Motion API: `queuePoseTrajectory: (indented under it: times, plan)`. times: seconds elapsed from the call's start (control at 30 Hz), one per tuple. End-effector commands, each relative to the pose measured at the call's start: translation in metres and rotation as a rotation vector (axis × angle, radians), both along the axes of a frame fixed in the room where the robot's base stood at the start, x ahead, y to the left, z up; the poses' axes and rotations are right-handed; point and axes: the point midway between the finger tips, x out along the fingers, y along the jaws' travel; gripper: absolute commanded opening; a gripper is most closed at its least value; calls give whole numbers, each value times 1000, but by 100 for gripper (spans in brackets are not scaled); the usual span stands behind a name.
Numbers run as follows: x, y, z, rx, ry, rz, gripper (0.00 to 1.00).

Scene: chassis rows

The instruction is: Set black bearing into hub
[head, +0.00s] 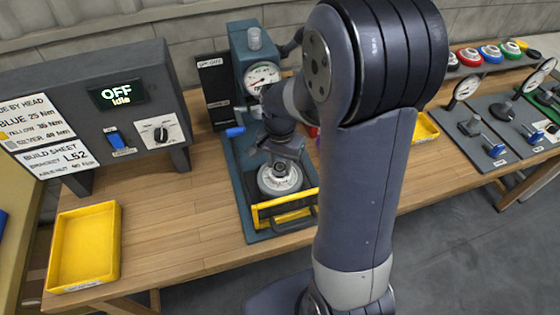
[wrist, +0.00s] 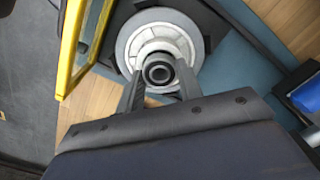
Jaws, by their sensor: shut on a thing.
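The hub (wrist: 147,28) is a pale metal round piece with a grey outer ring, lying on the base of the teal press. It also shows in the head view (head: 279,184). My gripper (wrist: 159,76) is shut on the black bearing (wrist: 158,73), a small dark ring between the two fingertips. In the wrist view the bearing lies over the hub's middle. I cannot tell whether it touches the hub or is held just above it. In the head view my gripper (head: 281,160) points down over the hub, and the bearing is too small to make out there.
The teal press (head: 245,45) with its round gauge (head: 262,77) stands behind the hub. A yellow guard frame (head: 285,203) is in front. A yellow tray (head: 84,246) and a grey control box reading OFF, Idle (head: 118,94) are at left. The table between is clear.

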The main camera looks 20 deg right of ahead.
Motion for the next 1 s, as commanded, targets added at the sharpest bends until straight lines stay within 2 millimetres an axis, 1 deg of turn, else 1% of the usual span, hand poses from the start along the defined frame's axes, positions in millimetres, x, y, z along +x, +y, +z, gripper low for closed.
queuePoseTrajectory:
  times: [0.5,0.9,0.93,1.0]
  plan:
    - [0,0,-3,0,0,0,11]
    - [0,0,-10,0,0,0,11]
    - [0,0,-9,0,0,0,36]
    - [0,0,-9,0,0,0,41]
